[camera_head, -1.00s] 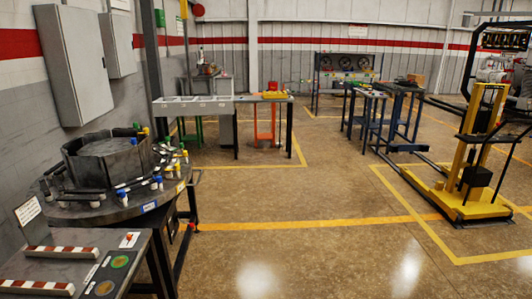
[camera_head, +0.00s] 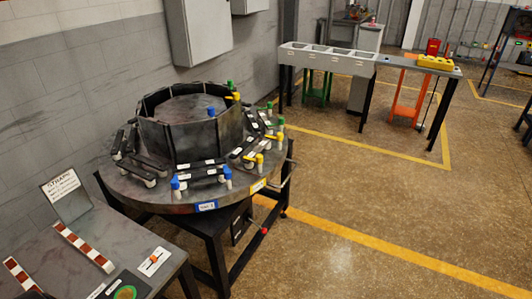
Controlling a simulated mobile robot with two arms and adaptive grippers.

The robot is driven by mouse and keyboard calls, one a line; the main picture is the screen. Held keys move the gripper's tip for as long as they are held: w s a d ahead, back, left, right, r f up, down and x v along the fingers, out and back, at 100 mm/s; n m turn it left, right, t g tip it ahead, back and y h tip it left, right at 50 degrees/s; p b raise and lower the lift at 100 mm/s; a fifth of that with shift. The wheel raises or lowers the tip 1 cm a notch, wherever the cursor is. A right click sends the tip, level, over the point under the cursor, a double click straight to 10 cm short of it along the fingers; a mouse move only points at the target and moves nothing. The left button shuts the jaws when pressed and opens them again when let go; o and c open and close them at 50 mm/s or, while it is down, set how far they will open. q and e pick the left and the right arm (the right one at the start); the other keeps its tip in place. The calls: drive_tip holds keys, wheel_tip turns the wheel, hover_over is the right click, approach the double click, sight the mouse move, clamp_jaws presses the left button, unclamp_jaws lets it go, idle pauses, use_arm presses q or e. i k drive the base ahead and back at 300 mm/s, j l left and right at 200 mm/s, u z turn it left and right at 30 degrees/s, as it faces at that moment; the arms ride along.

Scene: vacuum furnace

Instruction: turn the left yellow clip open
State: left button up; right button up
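A round dark table (camera_head: 150,196) carries a dark ring of upright panels (camera_head: 165,140). Small clips with coloured tops stand around its rim. Two yellow clips stand side by side at the front right, a left one (camera_head: 249,161) and a right one (camera_head: 260,160). More yellow pieces (camera_head: 270,137) show farther back beside green clips (camera_head: 281,123). Two blue clips (camera_head: 176,185) stand at the front, and blue and green pieces show on the ring. Whether the left yellow clip is turned open or shut is too small to tell. Neither of my grippers is in view.
A grey table (camera_head: 85,245) with red-and-white striped bars (camera_head: 84,247) and a sign (camera_head: 66,192) stands at the front left. A grey bench with bins (camera_head: 330,60) stands behind. The floor to the right (camera_head: 400,200) is clear, with yellow lines.

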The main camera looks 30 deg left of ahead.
sight(258, 161)
drive_tip(key=i+u, duration=0.35)
drive_tip(key=i, duration=0.15)
drive_tip(key=i+l+u, duration=0.15)
drive_tip(key=i+u, duration=0.2)
drive_tip(key=i, duration=0.15)
